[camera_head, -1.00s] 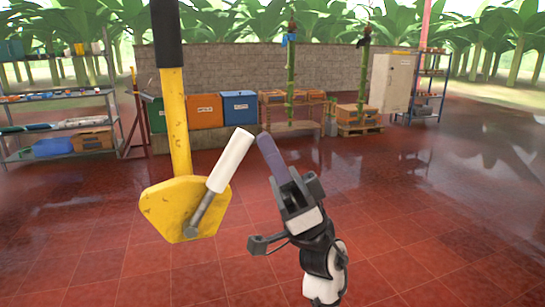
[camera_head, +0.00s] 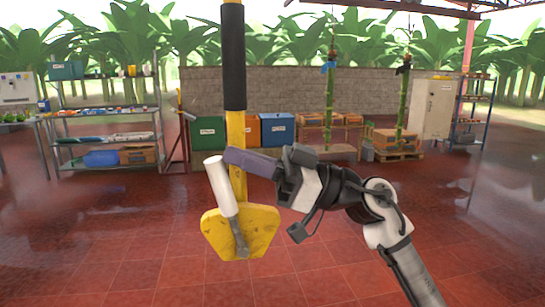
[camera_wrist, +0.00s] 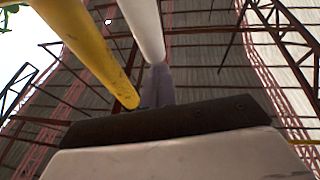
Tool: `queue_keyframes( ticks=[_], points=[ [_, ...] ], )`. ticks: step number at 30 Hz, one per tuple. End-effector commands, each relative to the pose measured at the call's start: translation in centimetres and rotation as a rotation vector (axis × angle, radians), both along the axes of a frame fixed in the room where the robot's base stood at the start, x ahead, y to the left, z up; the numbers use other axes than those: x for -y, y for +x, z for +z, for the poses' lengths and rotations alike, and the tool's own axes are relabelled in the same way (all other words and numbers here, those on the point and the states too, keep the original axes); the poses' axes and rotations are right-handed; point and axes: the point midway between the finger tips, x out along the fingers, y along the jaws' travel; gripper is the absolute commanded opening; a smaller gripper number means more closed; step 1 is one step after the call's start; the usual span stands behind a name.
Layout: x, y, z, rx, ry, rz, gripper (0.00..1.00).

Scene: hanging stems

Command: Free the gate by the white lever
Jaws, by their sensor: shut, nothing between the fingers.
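The white lever (camera_head: 221,188) is a white-sleeved handle on a grey metal arm, pivoted low on a yellow plate (camera_head: 262,230). It stands nearly upright, its top tilted left. The plate sits at the foot of a yellow post (camera_head: 236,125) with a black sleeve (camera_head: 233,60). My gripper (camera_head: 230,156) is shut and empty. Its purple-grey fingers point left across the post, with the tips right beside the lever's top; I cannot tell if they touch it. In the wrist view the lever (camera_wrist: 143,25) rises just beyond the fingers (camera_wrist: 160,85), with the yellow post (camera_wrist: 90,45) to its left.
A metal shelf (camera_head: 108,137) stands at the back left. Green, orange and blue bins (camera_head: 277,129) and hanging green stems (camera_head: 329,105) stand along a stone wall (camera_head: 370,90). The red tiled floor (camera_head: 330,265) around the plate is clear.

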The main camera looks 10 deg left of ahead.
Motion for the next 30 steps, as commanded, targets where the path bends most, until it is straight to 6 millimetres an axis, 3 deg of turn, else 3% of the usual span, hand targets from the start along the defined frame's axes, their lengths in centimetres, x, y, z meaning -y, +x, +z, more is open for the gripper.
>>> queue_keyframes(
  ticks=[12,30],
  points=[
    [-3.7,-1.2,-0.2,0.076,-0.232,-0.001,0.00],
    [-4.5,-1.5,-0.5,0.092,-0.282,0.000,0.00]
  ],
)
